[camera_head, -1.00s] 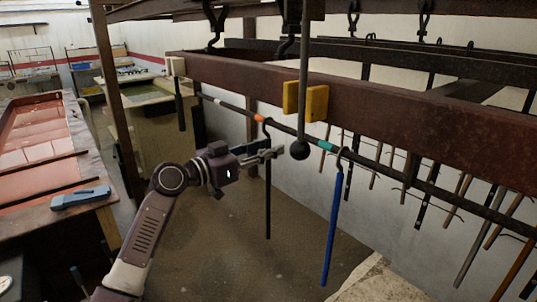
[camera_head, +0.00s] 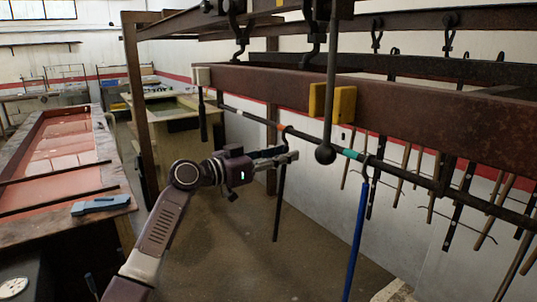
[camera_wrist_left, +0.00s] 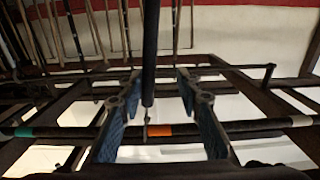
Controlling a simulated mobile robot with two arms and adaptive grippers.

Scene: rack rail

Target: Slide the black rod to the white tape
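The black rod (camera_head: 279,205) hangs by its hook from the dark rail, right at the orange tape (camera_head: 281,127). Its lower end leans slightly left in the head view. My left gripper (camera_head: 288,157) is at the rod's upper part. In the left wrist view the rod (camera_wrist_left: 149,50) stands between the two blue-padded fingers (camera_wrist_left: 160,105), with a gap on each side, so the gripper is open around it. The white tape (camera_wrist_left: 299,121) is on the rail at the right of the wrist view; in the head view it lies left of the orange tape. My right gripper is not in view.
A blue rod (camera_head: 356,235) hangs right of the teal tape (camera_head: 353,155). A dark ball-ended bar (camera_head: 325,155) hangs before the rail. A yellow block (camera_head: 333,103) sits on the rusty beam (camera_head: 430,118) above. The rail between orange and white tape looks clear.

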